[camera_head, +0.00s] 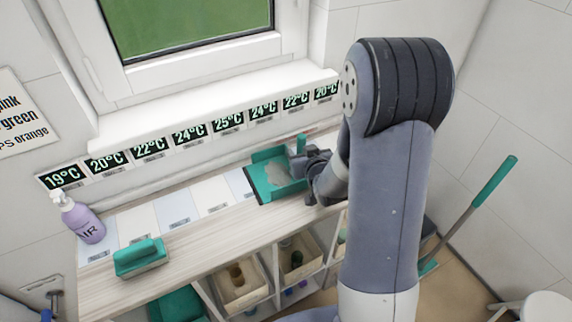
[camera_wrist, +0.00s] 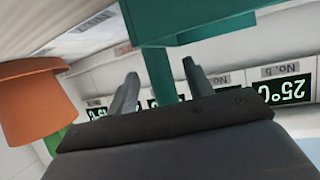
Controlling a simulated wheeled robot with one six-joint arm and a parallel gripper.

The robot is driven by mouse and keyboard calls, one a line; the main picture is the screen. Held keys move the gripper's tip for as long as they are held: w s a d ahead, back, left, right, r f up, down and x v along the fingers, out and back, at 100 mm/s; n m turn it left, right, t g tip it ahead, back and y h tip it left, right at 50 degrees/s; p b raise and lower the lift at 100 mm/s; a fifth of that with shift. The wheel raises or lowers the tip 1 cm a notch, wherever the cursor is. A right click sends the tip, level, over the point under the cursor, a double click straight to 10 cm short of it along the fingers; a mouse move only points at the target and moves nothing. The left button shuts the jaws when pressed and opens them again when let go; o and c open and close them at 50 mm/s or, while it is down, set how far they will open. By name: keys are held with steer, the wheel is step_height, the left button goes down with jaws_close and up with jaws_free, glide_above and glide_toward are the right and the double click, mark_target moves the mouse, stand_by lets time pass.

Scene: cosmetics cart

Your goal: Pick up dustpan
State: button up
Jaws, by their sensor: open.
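The teal dustpan (camera_head: 262,182) lies at the right part of the wooden counter, with a greyish patch in its pan. My gripper (camera_head: 304,166) is at the dustpan's right side, by its upright teal handle. In the wrist view the green dustpan (camera_wrist: 185,20) fills the top, and its narrow handle (camera_wrist: 160,76) runs down between my two open fingers (camera_wrist: 162,80). The fingers look apart from the handle on both sides. The lower end of the handle is hidden behind the gripper body.
A teal-handled brush (camera_head: 141,257) and a purple pump bottle (camera_head: 84,222) stand at the counter's left. Temperature labels line the wall behind. Bins with small items (camera_head: 238,292) sit below. An orange cup-like object (camera_wrist: 35,100) is left in the wrist view. A long green-handled tool (camera_head: 492,182) leans right.

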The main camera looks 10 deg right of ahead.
steer(key=shift+p+x, duration=0.3)
steer(key=shift+x, duration=1.25)
jaws_close()
